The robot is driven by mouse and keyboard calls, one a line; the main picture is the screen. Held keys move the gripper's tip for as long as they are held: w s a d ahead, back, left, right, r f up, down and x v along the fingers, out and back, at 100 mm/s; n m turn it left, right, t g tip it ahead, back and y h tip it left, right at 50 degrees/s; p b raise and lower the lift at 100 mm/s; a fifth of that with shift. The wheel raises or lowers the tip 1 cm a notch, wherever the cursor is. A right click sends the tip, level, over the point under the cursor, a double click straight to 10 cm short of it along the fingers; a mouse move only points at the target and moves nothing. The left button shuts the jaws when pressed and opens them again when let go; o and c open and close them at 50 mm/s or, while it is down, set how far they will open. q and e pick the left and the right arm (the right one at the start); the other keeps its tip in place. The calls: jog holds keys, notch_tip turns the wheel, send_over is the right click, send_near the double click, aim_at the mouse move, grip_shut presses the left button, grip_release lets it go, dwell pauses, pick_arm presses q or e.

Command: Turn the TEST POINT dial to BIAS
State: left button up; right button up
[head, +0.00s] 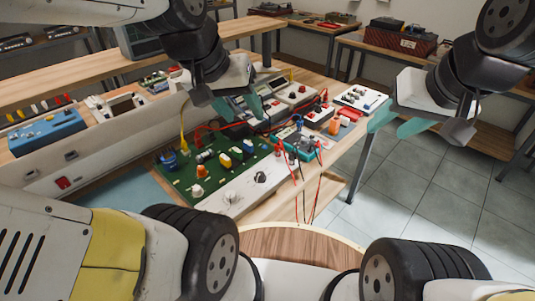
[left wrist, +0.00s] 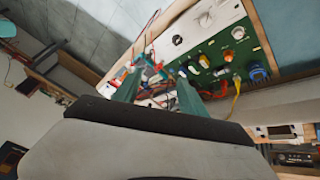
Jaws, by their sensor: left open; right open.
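A green circuit board (head: 215,170) lies on the bench with a white front panel (head: 212,208) along its near edge. The panel carries a black knob (head: 261,177) and a pale knob (head: 231,195); both also show in the left wrist view, black knob (left wrist: 178,40) and pale knob (left wrist: 205,19). The lettering is too small to read, so I cannot tell which is the TEST POINT dial. My left gripper (head: 241,105) is open and empty above the board's far side, apart from both knobs. My right gripper (head: 396,120) is open and empty, out past the bench's right edge.
Red leads (head: 296,175) hang over the bench's front edge beside a teal box (head: 301,145). A meter and small instruments stand behind the board. A long pale housing (head: 100,150) with a blue unit (head: 47,130) runs along the left. The floor at right is clear.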

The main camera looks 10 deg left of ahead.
pick_arm(q)
jog(key=w+f+n+g, duration=0.2)
jog(key=w+f+g, duration=0.1)
jog(key=w+f, duration=0.45)
jog(key=n+g+y, duration=0.2)
jog(key=n+g, duration=0.1)
send_over(260, 174)
notch_tip(260, 174, down, 12)
jog(key=shift+f, duration=0.1)
notch_tip(260, 174, down, 8)
jog(key=shift+r, duration=0.2)
jog(key=shift+m, duration=0.3)
grip_shut()
